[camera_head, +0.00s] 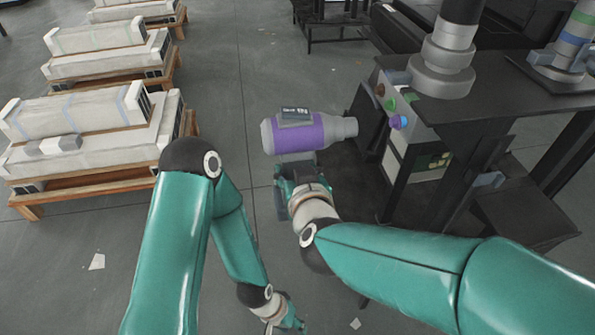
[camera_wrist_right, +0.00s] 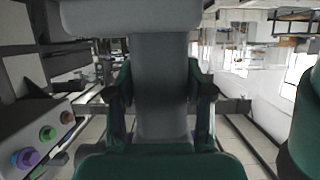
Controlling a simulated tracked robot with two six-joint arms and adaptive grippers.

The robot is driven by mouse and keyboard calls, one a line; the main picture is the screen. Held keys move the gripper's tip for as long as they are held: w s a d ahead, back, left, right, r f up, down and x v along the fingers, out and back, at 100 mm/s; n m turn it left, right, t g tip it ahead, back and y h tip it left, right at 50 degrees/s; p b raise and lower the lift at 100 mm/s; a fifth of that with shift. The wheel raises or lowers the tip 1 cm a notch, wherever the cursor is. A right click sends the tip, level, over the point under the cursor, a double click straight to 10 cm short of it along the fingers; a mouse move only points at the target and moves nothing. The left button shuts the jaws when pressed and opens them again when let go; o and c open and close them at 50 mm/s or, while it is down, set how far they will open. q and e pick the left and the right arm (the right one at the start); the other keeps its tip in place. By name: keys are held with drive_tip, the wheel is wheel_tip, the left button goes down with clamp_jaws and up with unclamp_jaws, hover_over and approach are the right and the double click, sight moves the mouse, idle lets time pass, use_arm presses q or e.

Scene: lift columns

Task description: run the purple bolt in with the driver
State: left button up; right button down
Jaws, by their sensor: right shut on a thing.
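The driver (camera_head: 305,133) is a thick grey cylinder with a purple band; its narrower nose points right. My right gripper (camera_head: 294,168) is shut on its grey handle (camera_wrist_right: 160,85), which stands between the fingers (camera_wrist_right: 162,95) in the right wrist view. The purple bolt (camera_head: 396,123) sticks out of a grey panel to the right of the driver's nose, with a gap between them. In the right wrist view the purple bolt (camera_wrist_right: 29,157) is at the lower left, with a blue part beside it. My left gripper (camera_head: 288,326) is low at the bottom edge, its fingers unclear.
A green bolt (camera_head: 390,105) and a brown bolt (camera_head: 380,90) sit on the same panel. A black table (camera_head: 480,110) with grey columns stands at right. Long wrapped boxes on wooden pallets (camera_head: 90,165) stand at left. The floor between is mostly clear.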

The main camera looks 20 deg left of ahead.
drive_tip(key=d, duration=0.1)
drive_tip(key=w+d+b, duration=0.2)
drive_tip(key=shift+w+d, duration=0.25)
drive_tip(key=shift+d, duration=0.1)
drive_tip(key=shift+w+d+r, duration=0.15)
drive_tip(key=shift+w+d, duration=0.35)
drive_tip(key=shift+d, duration=0.25)
drive_tip(key=shift+s+r, duration=0.1)
drive_tip(key=shift+w+d, duration=0.45)
drive_tip(key=shift+d, duration=0.15)
idle(1.7)
idle(0.5)
drive_tip(key=shift+w+d+p, duration=0.35)
drive_tip(key=shift+d+p, duration=0.1)
drive_tip(key=shift+d, duration=0.05)
idle(1.9)
drive_tip(key=shift+a, duration=0.1)
drive_tip(key=shift+s+a+p, duration=0.65)
drive_tip(key=shift+s+a, duration=0.1)
drive_tip(key=shift+a, duration=0.3)
drive_tip(key=shift+s+a+p, duration=0.6)
drive_tip(key=shift+s+a, duration=0.1)
drive_tip(key=shift+a, duration=0.3)
